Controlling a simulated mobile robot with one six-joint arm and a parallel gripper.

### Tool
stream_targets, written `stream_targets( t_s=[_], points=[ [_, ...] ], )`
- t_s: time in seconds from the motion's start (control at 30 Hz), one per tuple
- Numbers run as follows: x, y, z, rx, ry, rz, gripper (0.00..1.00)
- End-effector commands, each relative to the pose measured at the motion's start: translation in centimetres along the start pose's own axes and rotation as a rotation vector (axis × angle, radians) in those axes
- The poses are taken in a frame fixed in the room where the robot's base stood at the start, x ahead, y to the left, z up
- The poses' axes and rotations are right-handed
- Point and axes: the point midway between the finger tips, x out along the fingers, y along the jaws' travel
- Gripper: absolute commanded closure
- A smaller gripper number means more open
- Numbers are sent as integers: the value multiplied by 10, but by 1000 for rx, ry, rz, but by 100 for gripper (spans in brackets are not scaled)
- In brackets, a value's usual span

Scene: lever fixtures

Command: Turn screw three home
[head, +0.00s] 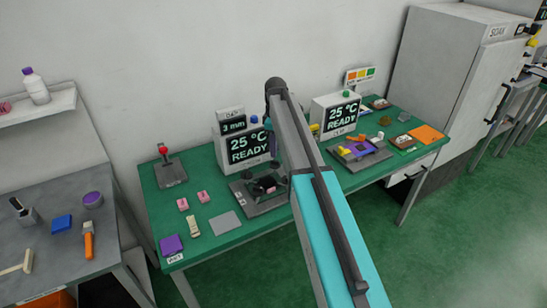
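My arm reaches across the green bench (215,237), with its elbow high near the back wall. Its far end drops behind the upper link, and what seems to be my gripper (273,165) hangs over the left grey fixture (246,207). It is small, dark and partly hidden, so I cannot tell whether it is open or touches anything. This fixture carries dark round parts and small pink bits. A second fixture (344,158), right of my arm, holds a purple piece with white and orange parts. I cannot make out which part is screw three.
Two display boxes reading 25 °C READY (250,147) (341,114) stand behind the fixtures. A red-knobbed lever (170,170), pink blocks (203,197) and a grey plate (225,223) lie left. An orange sheet (427,133) lies right. A grey side table (60,262) holds tools.

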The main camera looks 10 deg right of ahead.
Motion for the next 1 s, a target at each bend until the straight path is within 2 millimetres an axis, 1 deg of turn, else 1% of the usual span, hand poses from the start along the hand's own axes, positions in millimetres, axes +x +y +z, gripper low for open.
stream_targets(
  t_s=[0.3, 0.5, 0.7, 0.93, 0.97, 1.0],
  points=[
    [36, 0, 1, 1, -1, -1, 72],
    [52, 0, 1, 1, 0, -1, 72],
    [58, 1, 1, 2, 0, 1, 72],
    [58, 1, 2, 2, 0, 1, 72],
    [58, 1, 2, 2, 0, 1, 75],
    [58, 1, 2, 2, 0, 1, 82]
  ],
)
